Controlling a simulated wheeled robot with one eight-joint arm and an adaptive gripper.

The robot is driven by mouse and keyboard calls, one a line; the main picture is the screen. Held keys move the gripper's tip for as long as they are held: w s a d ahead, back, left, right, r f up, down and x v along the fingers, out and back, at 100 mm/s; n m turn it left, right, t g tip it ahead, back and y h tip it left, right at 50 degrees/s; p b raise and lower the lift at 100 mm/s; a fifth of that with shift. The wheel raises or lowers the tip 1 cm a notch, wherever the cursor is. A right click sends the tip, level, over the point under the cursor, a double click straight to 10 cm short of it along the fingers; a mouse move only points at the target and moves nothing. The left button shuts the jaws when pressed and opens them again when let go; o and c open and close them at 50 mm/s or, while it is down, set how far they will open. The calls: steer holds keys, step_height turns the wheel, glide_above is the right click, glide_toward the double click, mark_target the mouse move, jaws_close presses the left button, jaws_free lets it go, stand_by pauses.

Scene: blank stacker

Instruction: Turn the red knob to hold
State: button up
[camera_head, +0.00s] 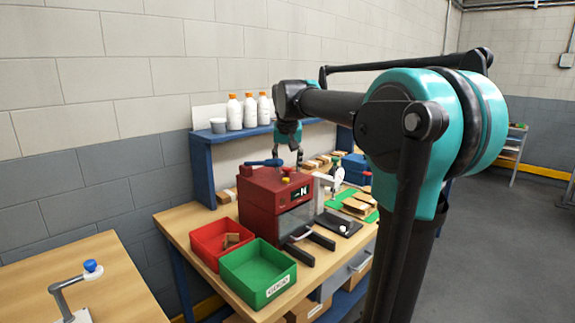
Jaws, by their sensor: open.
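A red box-shaped machine (258,200) stands on the wooden bench, with a blue handle (262,162) on its top left. A small yellow part (287,170) and a small red part (285,180) sit on its top near the front edge; the red part looks like the knob, but its setting is too small to read. A dark panel with white marks (301,193) is on the front. My gripper (299,158) is open and empty, above and behind the machine's top. It appears apart from the knob; its fingers are small and partly unclear.
Red (207,243) and green (258,275) bins stand left and in front of the machine. White bottles (249,109) stand on a blue shelf behind. A white gauge stand (328,185) and wooden blocks (357,206) are to the right. My arm hides the bench's right end.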

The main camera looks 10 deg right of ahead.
steer(key=shift+c, duration=0.4)
jaws_close()
steer(key=shift+n, duration=0.4)
steer(key=n+y, duration=0.1)
steer(key=n, duration=0.1)
steer(key=shift+d+n, duration=0.2)
steer(key=shift+n, duration=0.2)
steer(key=n+y, duration=0.1)
steer(key=n, duration=0.1)
steer(key=n+y, duration=0.1)
steer(key=n, duration=0.2)
steer(key=shift+w+d+g, duration=0.1)
steer(key=shift+d+g, duration=0.05)
steer(key=shift+g, duration=0.15)
steer(key=n, duration=0.2)
steer(key=n+g+y, duration=0.1)
steer(key=n, duration=0.2)
steer(key=shift+w+d+y, duration=0.1)
steer(key=shift+y, duration=0.2)
steer(key=n+g, duration=0.1)
steer(key=n, duration=0.1)
steer(key=n+g, duration=0.1)
steer(key=n, duration=0.1)
steer(key=shift+w+y, duration=0.15)
steer(key=shift+y, duration=0.15)
steer(key=shift+n, duration=0.3)
